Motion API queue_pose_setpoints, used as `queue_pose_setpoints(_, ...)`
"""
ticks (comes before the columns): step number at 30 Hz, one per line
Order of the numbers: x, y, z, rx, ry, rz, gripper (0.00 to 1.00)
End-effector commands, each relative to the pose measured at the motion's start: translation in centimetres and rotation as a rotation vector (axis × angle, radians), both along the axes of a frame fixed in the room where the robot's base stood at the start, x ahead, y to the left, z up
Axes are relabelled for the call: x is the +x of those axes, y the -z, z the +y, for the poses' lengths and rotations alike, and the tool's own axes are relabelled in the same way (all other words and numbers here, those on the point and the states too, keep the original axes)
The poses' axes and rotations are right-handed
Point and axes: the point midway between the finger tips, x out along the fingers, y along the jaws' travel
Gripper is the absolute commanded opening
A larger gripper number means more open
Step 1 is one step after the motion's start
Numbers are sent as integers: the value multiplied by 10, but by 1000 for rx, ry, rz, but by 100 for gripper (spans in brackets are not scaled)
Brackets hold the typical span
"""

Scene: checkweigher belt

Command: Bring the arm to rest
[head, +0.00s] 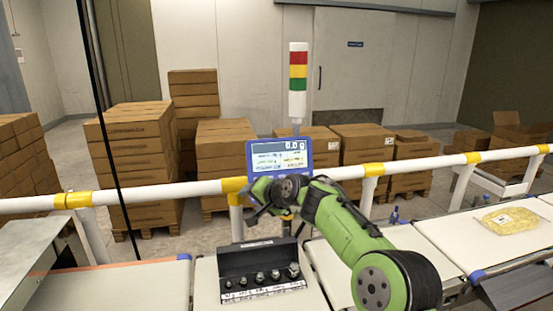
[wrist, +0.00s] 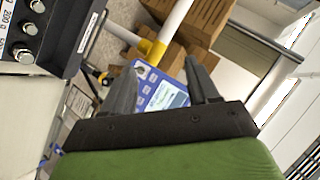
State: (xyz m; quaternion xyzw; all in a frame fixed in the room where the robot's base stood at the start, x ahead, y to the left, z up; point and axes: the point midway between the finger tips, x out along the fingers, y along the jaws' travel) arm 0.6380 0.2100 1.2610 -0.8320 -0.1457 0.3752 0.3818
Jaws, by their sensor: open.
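My green arm reaches in from the lower right of the head view and bends back left over the belt line. My gripper (head: 256,210) is at its end, in front of the blue weighing display (head: 280,157), partly hidden by my wrist. In the wrist view, the two dark fingers of my gripper (wrist: 161,63) stand apart with nothing between them. The display (wrist: 162,93) shows behind them. It reads 0.0 g in the head view.
A black weight box (head: 236,262) with several metal weights stands on the white belt below my gripper. A white rail (head: 150,192) with yellow joints runs behind. A yellow bag (head: 511,220) lies on the right belt. Stacked cartons (head: 135,150) stand beyond.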

Motion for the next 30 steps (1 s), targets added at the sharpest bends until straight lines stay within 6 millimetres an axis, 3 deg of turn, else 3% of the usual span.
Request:
queue_pose_setpoints(1, -30, -14, -4, -113, -35, -15, 60)
queue_pose_setpoints(5, -105, -29, -34, -382, -95, -16, 60)
queue_pose_setpoints(9, -193, -35, -87, -612, -109, 18, 60)
queue_pose_setpoints(14, -305, -21, -151, -778, -103, 96, 60)
queue_pose_setpoints(18, -396, 12, -191, -831, -114, 168, 60)
queue_pose_setpoints(21, -437, 35, -203, -835, -132, 200, 60)
queue_pose_setpoints(23, -450, 44, -207, -833, -141, 212, 60)
queue_pose_setpoints(30, -458, 50, -208, -832, -149, 219, 60)
